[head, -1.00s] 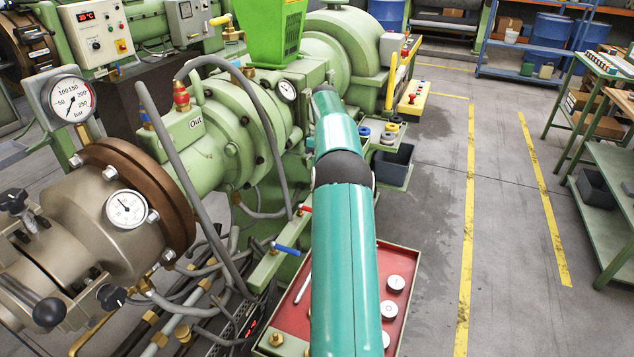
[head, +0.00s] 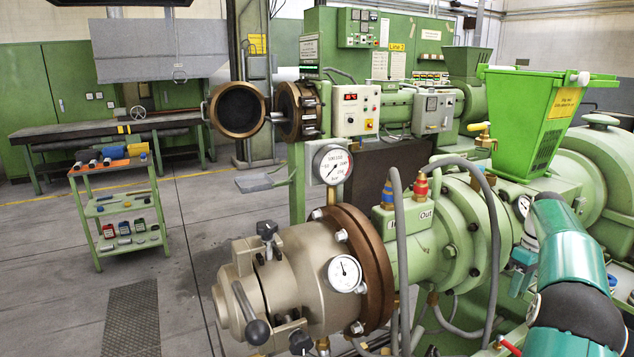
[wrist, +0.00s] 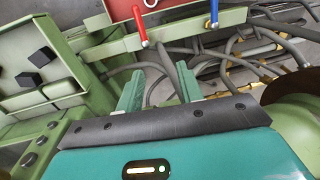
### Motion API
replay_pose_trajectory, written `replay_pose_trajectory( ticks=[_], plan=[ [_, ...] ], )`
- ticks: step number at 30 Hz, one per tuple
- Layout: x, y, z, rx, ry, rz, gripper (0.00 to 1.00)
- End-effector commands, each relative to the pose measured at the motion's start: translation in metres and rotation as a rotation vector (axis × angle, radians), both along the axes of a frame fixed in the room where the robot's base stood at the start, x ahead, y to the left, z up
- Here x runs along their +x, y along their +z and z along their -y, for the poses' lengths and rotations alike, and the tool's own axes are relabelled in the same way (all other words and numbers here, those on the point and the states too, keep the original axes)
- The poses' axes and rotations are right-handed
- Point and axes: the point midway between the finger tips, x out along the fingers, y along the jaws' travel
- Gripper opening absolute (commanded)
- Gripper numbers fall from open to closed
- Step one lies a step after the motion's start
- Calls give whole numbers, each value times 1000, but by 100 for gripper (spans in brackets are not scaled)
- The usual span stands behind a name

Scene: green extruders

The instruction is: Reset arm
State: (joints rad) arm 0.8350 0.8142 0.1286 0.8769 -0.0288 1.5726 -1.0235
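My gripper (wrist: 160,90) shows in the wrist view with its two green fingers apart and nothing visible between them. Beyond the fingers are grey hoses and a green rail with a red valve handle (wrist: 140,25) and a blue valve handle (wrist: 213,14). My teal arm is at the right edge of the head view, in front of the green extruder (head: 455,235). I cannot clearly make out the gripper in the head view.
A bright green hopper (head: 535,115) and a pressure gauge (head: 332,164) sit on the extruder. A green trolley (head: 122,208) with bottles stands at the left. The floor between trolley and extruder is clear. A green box (wrist: 40,70) is close by in the wrist view.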

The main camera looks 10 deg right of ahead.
Motion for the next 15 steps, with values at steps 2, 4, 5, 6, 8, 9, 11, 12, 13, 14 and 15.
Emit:
replay_pose_trajectory(
  ticks=[2,4,5,6,8,9,11,12,13,14,15],
  plan=[
    [11,27,-37,-34,1,14,37],
    [17,46,-66,-62,-11,27,37],
    [18,54,-79,-73,-15,34,37],
    [19,63,-96,-87,-22,42,37],
    [19,76,-122,-107,-33,57,37],
    [18,85,-139,-119,-41,68,37],
    [15,97,-164,-136,-51,87,37],
    [12,103,-181,-146,-59,100,37],
    [9,108,-194,-154,-65,109,37],
    [5,113,-206,-160,-71,119,37],
    [0,118,-222,-169,-78,134,37]
  ],
)
